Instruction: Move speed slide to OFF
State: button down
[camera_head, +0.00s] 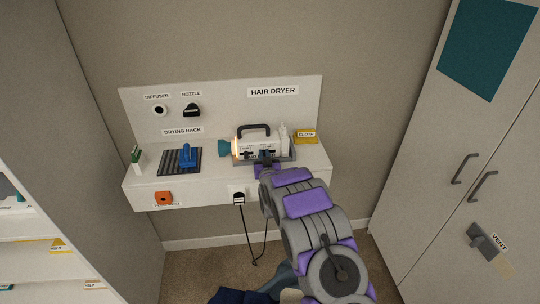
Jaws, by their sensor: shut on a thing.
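The white hair dryer (246,146) has a dark top handle and a teal nozzle end (224,148) pointing left. It sits in a grey tray on the white wall shelf. Small dark controls (249,154) show on its front face. My gripper (267,158) is at the right part of this front face, shut on what appears to be the speed slide. The fingertips are small and cover most of it, so the slide's setting and any OFF mark cannot be read.
A blue brush (187,156) lies on the dark drying rack (165,161) at left. A yellow cloth (306,138) is right of the dryer. A black plug (239,198) with a hanging cord is below. Tall cabinets flank the shelf.

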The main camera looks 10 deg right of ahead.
jog(key=c, duration=1.1)
grip_release()
jog(key=shift+d, duration=0.1)
jog(key=shift+s, duration=0.1)
jog(key=s+p, duration=0.3)
jog(key=s, duration=1.4)
